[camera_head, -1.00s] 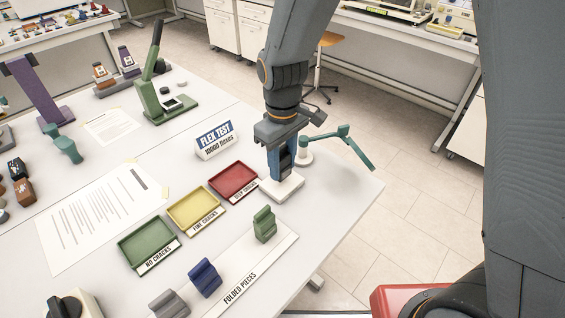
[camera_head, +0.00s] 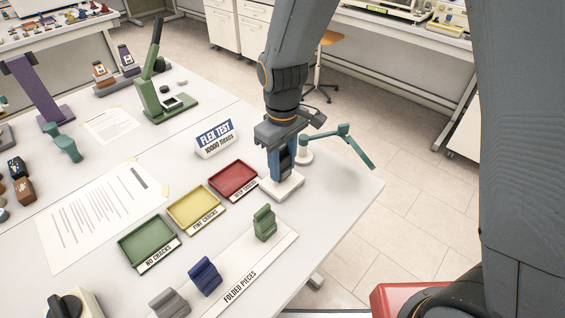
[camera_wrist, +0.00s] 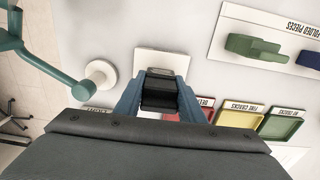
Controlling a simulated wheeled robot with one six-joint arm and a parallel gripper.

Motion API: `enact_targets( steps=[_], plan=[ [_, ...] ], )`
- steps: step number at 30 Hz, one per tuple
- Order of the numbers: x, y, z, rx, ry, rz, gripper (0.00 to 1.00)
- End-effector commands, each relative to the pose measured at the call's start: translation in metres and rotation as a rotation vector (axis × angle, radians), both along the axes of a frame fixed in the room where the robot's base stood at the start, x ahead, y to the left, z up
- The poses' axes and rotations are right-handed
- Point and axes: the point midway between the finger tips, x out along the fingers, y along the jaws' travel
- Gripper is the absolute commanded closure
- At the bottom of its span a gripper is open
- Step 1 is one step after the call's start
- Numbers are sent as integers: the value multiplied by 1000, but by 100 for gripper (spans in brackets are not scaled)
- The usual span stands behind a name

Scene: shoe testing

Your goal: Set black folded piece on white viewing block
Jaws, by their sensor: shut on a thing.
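My gripper (camera_head: 282,172) points down over the white viewing block (camera_head: 286,189) at the table's right side. In the wrist view its two blue fingers (camera_wrist: 160,96) are shut on the black folded piece (camera_wrist: 160,92). The piece is over the white block (camera_wrist: 162,62), which shows beyond it. I cannot tell whether the piece touches the block. In the head view the fingers mostly hide the piece.
A teal jointed arm on a round white base (camera_head: 304,157) stands just right of the block. Red (camera_head: 234,196), yellow (camera_head: 196,226) and green (camera_head: 148,241) trays lie to the left. Green (camera_head: 264,222), blue (camera_head: 205,275) and grey (camera_head: 168,302) folded pieces are nearer.

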Motion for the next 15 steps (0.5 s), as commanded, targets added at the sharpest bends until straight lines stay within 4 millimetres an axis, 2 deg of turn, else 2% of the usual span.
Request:
enact_targets(
  steps=[15],
  plan=[
    [0,0,-13,0,0,0,86]
  ],
)
